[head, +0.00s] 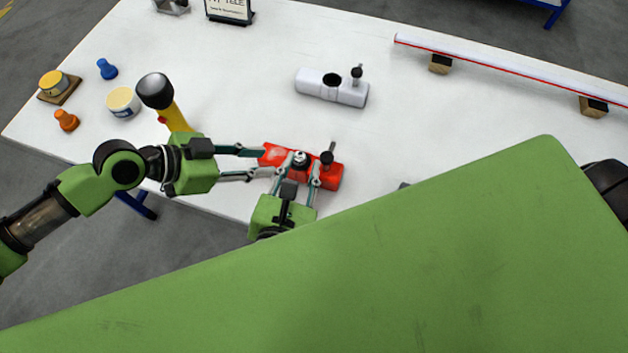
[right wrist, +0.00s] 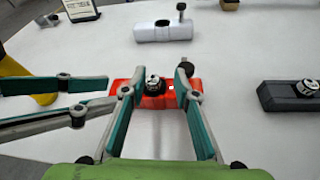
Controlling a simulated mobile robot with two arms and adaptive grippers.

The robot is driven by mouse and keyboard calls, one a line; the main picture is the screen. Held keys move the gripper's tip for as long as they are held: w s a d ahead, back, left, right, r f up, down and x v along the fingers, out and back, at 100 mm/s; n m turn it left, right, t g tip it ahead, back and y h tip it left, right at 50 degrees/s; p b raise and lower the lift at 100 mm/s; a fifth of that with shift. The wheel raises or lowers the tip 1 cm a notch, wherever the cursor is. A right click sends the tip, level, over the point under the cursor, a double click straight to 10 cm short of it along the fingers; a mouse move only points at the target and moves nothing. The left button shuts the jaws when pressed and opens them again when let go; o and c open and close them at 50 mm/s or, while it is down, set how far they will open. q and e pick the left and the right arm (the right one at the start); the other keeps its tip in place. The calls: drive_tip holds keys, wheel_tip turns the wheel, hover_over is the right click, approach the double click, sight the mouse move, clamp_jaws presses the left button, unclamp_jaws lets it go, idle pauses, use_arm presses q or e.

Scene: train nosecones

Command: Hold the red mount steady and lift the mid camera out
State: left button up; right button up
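The red mount (head: 329,176) lies on the white table, with a black knob at its right end. The mid camera (head: 300,158), small and round with a silver and black top, sits in it; the right wrist view also shows the camera (right wrist: 153,84). My left gripper (head: 270,163) is at the mount's left end, its fingers apart; contact with the mount is unclear. My right gripper (head: 302,168) is open, with one finger on each side of the camera and gaps visible in the right wrist view (right wrist: 155,92). My right arm hides the table's front.
A white mount (head: 318,86) with an empty hole stands behind. A grey mount (right wrist: 285,98) with a camera is at right. A yellow flashlight (head: 172,117), a tub (head: 122,102) and small blue (head: 107,69) and orange (head: 66,120) items are at left. A long rail (head: 510,68) lies back right.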

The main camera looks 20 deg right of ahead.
sight(333, 145)
drive_tip(key=s+d+g+h, duration=0.1)
drive_tip(key=s, duration=0.3)
drive_tip(key=shift+n, duration=0.4)
drive_tip(key=x, duration=1.4)
drive_tip(key=shift+s+d+f, duration=0.15)
drive_tip(key=shift+s+d, duration=0.05)
drive_tip(key=shift+d, duration=0.05)
drive_tip(key=shift+c, duration=0.4)
